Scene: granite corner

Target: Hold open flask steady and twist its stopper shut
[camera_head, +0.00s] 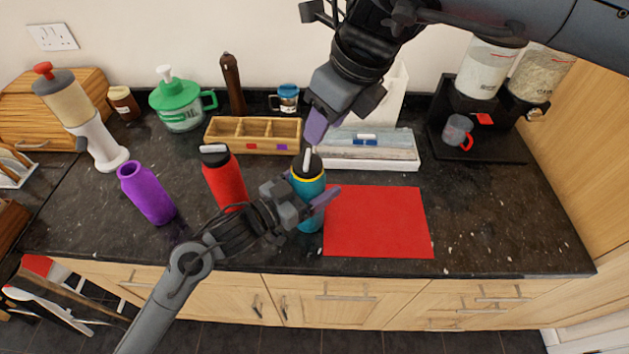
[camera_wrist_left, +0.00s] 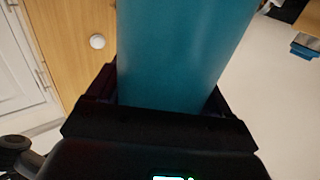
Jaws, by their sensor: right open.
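The teal flask (camera_head: 311,218) stands on the dark worktop, with a yellow ring near its top and a black stopper (camera_head: 307,165) with a pale upright part. My left gripper (camera_head: 312,196) is closed around the flask's body. In the left wrist view the teal flask (camera_wrist_left: 182,50) fills the space between the fingers, and its top is out of frame. My right gripper (camera_head: 319,130) is open just above the stopper and looks clear of it. One of its fingers is mostly hidden. I cannot tell how far the stopper is turned.
A red flask (camera_head: 224,180) and an uncapped purple bottle (camera_head: 147,193) stand to the left. A wooden divided box (camera_head: 254,146) and a white tray (camera_head: 410,163) lie behind. A red mat (camera_head: 377,222) lies to the right, empty.

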